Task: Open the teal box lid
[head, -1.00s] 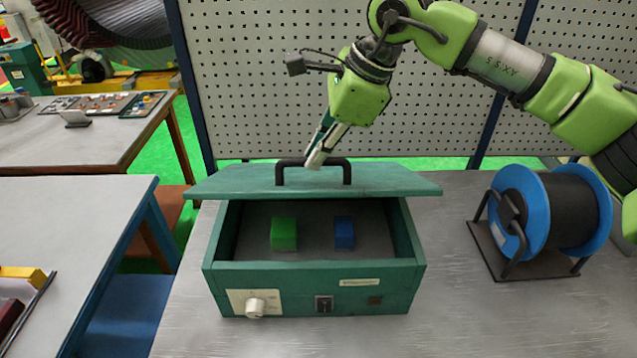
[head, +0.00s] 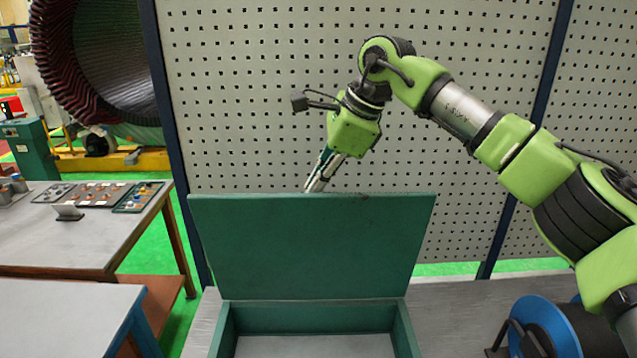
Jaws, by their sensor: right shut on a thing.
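The teal box (head: 316,313) stands on the bench at the bottom of the head view, its lower part cut off by the frame. Its lid (head: 310,245) stands raised, close to upright, with its flat underside facing me. The handle is hidden behind the lid. My right gripper (head: 318,187) comes down behind the lid's top edge. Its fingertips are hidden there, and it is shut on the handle. My left gripper is not in view.
A cable spool (head: 545,325) with blue flanges stands right of the box. A perforated panel (head: 250,90) rises behind the bench. Other tables (head: 70,300) stand at the left, with a gap before the bench.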

